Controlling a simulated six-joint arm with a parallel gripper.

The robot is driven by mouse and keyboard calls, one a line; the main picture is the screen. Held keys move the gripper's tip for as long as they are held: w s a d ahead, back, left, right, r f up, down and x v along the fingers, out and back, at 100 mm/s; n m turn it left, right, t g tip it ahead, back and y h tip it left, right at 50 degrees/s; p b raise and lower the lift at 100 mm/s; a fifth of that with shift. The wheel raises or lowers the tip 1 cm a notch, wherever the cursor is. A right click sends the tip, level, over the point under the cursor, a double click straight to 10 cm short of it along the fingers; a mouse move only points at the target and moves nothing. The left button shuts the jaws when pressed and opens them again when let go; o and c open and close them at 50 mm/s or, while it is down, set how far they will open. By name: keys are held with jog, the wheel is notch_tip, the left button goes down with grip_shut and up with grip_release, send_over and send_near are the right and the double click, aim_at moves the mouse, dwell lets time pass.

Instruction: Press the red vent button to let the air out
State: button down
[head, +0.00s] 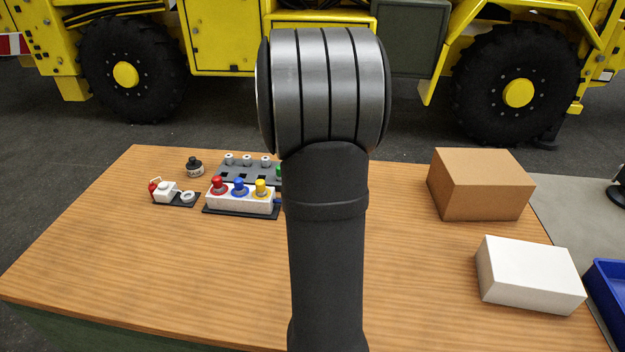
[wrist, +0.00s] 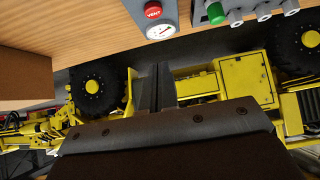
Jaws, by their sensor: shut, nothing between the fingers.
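The red vent button (wrist: 153,9) shows at the top edge of the wrist view, marked "VENT", partly cut off by the frame. It sits on a grey panel beside a round white gauge (wrist: 160,30). My gripper (wrist: 155,86) is shut and empty, its fingertips apart from the button in the picture. In the head view the button and my fingers do not show; my arm covers the middle of the table.
On the wooden table (head: 150,265) a white block with red, blue and yellow knobs (head: 239,202) stands left of my arm. A cardboard box (head: 481,185) and a white box (head: 528,274) stand right. A green cap (wrist: 217,12) is near the button. Yellow machinery stands behind.

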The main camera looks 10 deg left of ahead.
jog(key=x, duration=1)
jog(key=shift+f, duration=1.95)
jog(key=shift+f, duration=0.1)
